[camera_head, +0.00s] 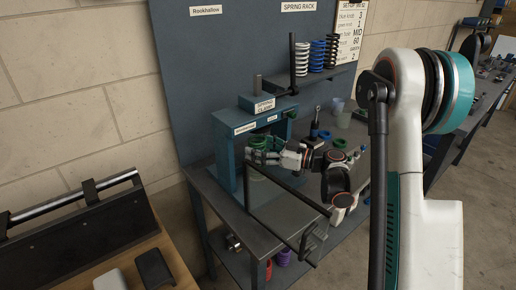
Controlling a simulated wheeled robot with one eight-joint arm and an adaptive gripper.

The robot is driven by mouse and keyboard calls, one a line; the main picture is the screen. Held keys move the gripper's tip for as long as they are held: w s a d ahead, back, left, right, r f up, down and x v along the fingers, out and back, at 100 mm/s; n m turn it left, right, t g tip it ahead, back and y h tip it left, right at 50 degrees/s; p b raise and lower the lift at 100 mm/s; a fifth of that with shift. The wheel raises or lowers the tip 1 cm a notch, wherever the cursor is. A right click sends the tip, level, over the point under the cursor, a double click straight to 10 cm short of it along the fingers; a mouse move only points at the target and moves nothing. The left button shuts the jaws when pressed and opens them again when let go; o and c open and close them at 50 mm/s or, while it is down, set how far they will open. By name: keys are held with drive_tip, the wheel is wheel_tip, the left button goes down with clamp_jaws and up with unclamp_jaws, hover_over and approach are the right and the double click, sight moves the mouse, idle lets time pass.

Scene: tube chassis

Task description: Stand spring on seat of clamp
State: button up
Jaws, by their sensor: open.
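The spring clamp (226,150) is a teal frame standing on the grey bench, with a block and a post on top. A green spring (258,141) shows inside the clamp's opening, low in the frame. My gripper (259,157) reaches into the opening from the right, and its fingers are at the green spring. The gripper is open. The fingers partly hide the spring's lower part and the seat beneath it, so I cannot tell whether the spring touches the seat or stands fully upright.
White (302,58), blue (317,55) and black (331,50) springs stand on the rack shelf behind. Green rings (340,143) and a dark upright tool (315,125) are on the bench. A black bar frame (290,187) stands before the clamp. Red and purple springs (283,257) lie below.

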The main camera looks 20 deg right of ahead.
drive_tip(key=shift+r, duration=0.15)
drive_tip(key=shift+s+d, duration=0.15)
drive_tip(key=shift+d, duration=0.15)
drive_tip(key=p+v, duration=0.3)
drive_tip(key=v, duration=0.8)
drive_tip(key=shift+s, duration=0.2)
drive_tip(key=shift+d, duration=0.1)
idle(0.3)
